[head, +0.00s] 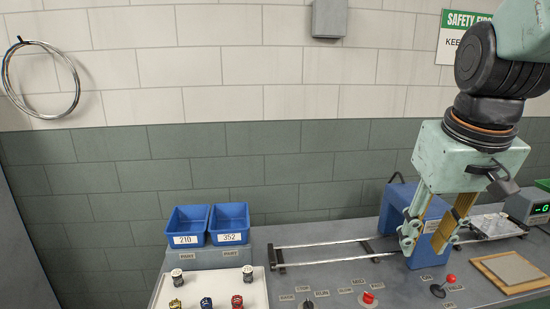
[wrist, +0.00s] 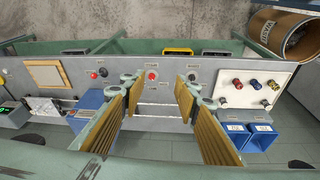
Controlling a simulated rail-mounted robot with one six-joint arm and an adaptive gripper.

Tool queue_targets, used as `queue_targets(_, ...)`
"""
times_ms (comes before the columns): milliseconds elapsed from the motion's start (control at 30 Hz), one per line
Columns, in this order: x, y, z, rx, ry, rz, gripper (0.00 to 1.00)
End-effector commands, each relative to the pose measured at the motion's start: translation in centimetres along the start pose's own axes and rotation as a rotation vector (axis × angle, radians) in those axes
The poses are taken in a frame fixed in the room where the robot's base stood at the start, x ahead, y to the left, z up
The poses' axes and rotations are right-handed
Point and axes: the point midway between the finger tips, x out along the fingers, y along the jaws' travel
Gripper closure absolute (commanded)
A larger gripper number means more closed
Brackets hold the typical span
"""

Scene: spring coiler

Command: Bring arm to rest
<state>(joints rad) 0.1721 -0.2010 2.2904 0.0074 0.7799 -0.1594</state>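My gripper (head: 425,238) hangs pointing down at the right of the head view, in front of the blue machine housing (head: 398,208) and over the grey bench. In the wrist view my gripper (wrist: 158,90) has its two tan-padded fingers spread wide apart, with nothing between them. The bench top and a red knob (wrist: 152,75) show beyond the fingertips. Part of the blue housing is hidden behind the fingers in the head view.
Two blue bins (head: 187,226), labelled 210 and 352, stand left of the rails (head: 325,243). A white tray (head: 215,285) holds several small spools. A red-knobbed lever (head: 444,286) and a wooden-framed pad (head: 511,270) lie at the right. A cardboard drum (wrist: 283,33) stands beyond the bench.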

Motion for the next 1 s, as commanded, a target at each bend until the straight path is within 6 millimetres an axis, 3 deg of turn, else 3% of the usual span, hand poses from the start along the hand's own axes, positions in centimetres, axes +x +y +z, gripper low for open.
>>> queue_targets(400, -2.7, -3.3, 6.4, -0.007, 0.029, -0.012, 0.71)
queue_targets(1000, -4.4, -6.3, 15.8, -0.011, 0.065, -0.034, 0.71)
